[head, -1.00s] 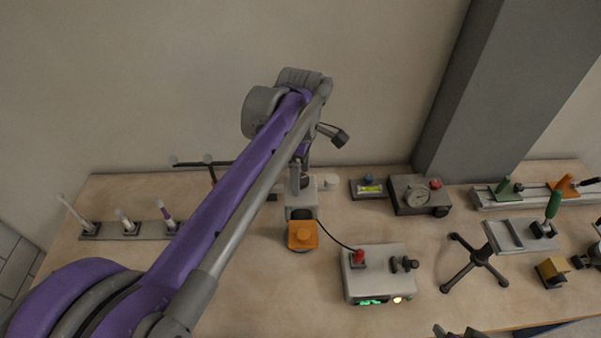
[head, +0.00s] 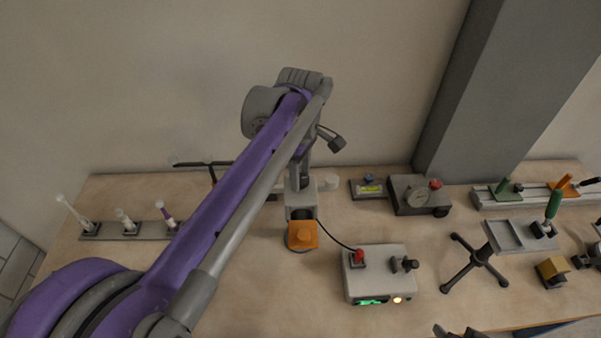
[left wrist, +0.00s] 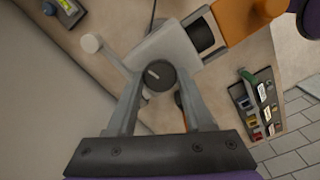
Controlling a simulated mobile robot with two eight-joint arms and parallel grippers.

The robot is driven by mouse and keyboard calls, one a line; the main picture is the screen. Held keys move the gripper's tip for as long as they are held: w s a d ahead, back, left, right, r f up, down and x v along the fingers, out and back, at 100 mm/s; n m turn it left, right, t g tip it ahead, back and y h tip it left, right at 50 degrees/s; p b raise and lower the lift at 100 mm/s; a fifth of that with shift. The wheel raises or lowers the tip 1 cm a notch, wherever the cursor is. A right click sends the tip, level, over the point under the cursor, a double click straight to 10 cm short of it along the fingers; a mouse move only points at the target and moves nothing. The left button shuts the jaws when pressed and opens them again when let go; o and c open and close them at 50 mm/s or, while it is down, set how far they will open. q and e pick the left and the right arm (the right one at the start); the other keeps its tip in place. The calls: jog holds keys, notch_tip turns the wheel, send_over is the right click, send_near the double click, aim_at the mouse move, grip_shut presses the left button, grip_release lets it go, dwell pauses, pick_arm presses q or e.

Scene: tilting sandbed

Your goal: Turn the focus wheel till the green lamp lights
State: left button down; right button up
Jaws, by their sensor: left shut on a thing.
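The focus wheel (left wrist: 158,75) is a dark round knob with a pale mark, on a grey-white instrument body (left wrist: 172,48) with an orange part. My left gripper (left wrist: 159,82) is shut on the wheel, one finger on each side. In the head view my left gripper (head: 302,182) reaches down to the instrument, and the wheel is mostly hidden there. A control box (head: 383,262) has a green lit display (head: 372,301) and a lamp (head: 398,300) glowing warm orange-white. I see no separate green lamp. Part of what looks like my right gripper (head: 455,333) shows at the bottom edge.
A cable runs from the instrument to the control box. A pale knob (left wrist: 91,43) stands beside the wheel. A grey gauge box (head: 420,195) and a small level (head: 369,188) stand behind, a tripod stand (head: 478,262) to the right. A rack (head: 130,230) lies left.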

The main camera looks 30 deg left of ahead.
pick_arm(q)
jog(key=shift+c, duration=1.5)
grip_release()
notch_tip(320, 180, up, 11)
jog(key=shift+p, duration=0.35)
jog(key=shift+s+f, duration=0.1)
jog(key=shift+f, duration=0.05)
